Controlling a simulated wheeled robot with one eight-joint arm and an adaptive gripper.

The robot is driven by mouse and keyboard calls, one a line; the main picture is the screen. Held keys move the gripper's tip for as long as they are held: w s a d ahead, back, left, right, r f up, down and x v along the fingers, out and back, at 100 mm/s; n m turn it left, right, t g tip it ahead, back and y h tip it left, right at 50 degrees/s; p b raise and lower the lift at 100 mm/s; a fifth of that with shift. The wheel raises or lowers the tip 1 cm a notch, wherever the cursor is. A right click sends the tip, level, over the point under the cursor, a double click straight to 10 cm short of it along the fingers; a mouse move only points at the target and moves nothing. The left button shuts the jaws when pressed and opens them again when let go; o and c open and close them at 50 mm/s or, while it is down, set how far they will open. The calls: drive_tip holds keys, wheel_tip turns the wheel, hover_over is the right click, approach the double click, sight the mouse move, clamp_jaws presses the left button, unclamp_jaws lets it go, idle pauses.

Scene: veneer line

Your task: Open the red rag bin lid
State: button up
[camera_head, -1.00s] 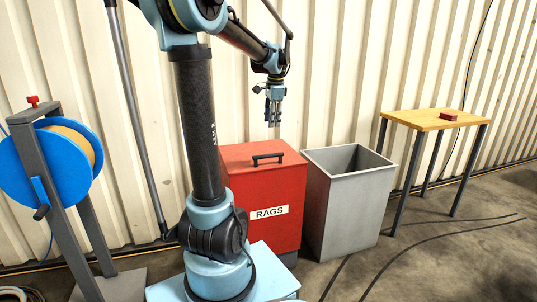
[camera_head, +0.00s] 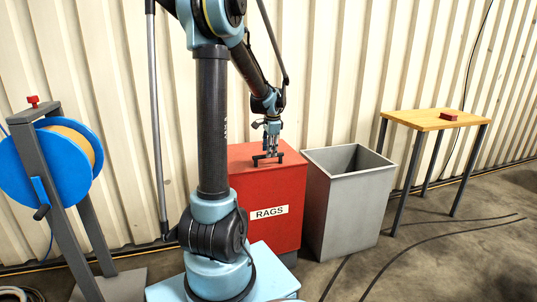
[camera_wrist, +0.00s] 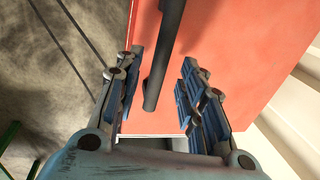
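The red rag bin (camera_head: 268,212) stands against the wall with a white "RAGS" label on its front. Its red lid (camera_head: 292,157) lies flat and closed. The dark bar handle (camera_head: 262,158) is on top of the lid. My gripper (camera_head: 271,150) points down right at the handle, partly covering it. In the wrist view the handle (camera_wrist: 163,65) runs between the two open blue-padded fingers of my gripper (camera_wrist: 160,88), with a gap on each side. The fingers are not closed on it. How deep they reach around the bar is hard to tell.
An open grey bin (camera_head: 345,205) stands close to the right of the red bin. A wooden-topped table (camera_head: 420,119) with a small red block (camera_head: 449,115) is further right. A blue reel on a stand (camera_head: 50,160) is at left. Cables lie on the floor at right.

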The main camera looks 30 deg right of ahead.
drive_tip(key=shift+w+f, duration=0.2)
drive_tip(key=shift+f, duration=0.8)
clamp_jaws()
drive_tip(key=shift+r, duration=0.1)
